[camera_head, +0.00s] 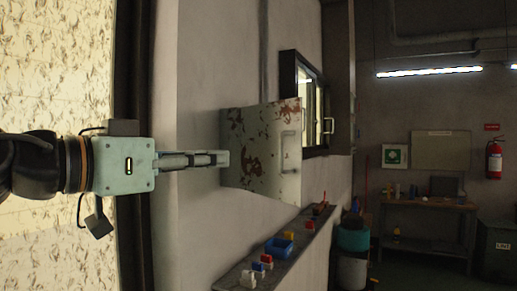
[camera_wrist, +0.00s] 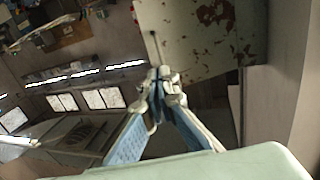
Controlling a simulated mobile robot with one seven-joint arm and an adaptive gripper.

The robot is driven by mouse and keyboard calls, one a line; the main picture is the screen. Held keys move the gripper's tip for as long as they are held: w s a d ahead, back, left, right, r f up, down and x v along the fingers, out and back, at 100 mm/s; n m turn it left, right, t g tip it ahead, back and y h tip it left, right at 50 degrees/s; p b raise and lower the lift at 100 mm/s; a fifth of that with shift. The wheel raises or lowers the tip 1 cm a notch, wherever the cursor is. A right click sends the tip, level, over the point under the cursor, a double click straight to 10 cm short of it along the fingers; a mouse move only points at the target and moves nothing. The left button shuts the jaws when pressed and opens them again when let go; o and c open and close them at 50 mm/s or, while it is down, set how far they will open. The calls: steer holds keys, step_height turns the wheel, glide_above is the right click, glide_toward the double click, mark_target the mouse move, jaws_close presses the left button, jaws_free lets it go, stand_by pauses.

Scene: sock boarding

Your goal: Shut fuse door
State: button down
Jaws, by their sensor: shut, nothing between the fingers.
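The fuse door looks like a pale, rust-flecked metal panel (camera_head: 258,150) with a bar handle (camera_head: 289,152) near its right edge. It stands out from the grey wall; I cannot tell its exact angle. In the wrist view the rusty panel (camera_wrist: 195,35) fills the top right, with a thin handle at its left edge. My gripper (camera_head: 222,160) is shut and empty, its tips at the panel's left side in the head view. In the wrist view the closed fingertips (camera_wrist: 160,78) lie just below the panel's lower left corner. I cannot tell whether they touch it.
A narrow shelf (camera_head: 232,278) below the panel carries a blue bin (camera_head: 279,247) and several small coloured items. A window (camera_head: 303,95) is on the wall beyond. A workbench (camera_head: 425,204) and a fire extinguisher (camera_head: 494,160) are at the far right.

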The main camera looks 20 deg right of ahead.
mark_target(282, 153)
steer(key=p+x, duration=0.2)
steer(key=x, duration=1.1)
steer(key=shift+d+r+p, duration=0.15)
steer(key=shift+d+p, duration=0.1)
steer(key=shift+p, duration=0.05)
steer(key=shift+d, duration=0.15)
steer(key=shift+d+b, duration=0.15)
steer(key=shift+b, duration=0.3)
steer(key=shift+s+d+t, duration=0.1)
steer(key=shift+d+t, duration=0.15)
steer(key=shift+t, duration=0.05)
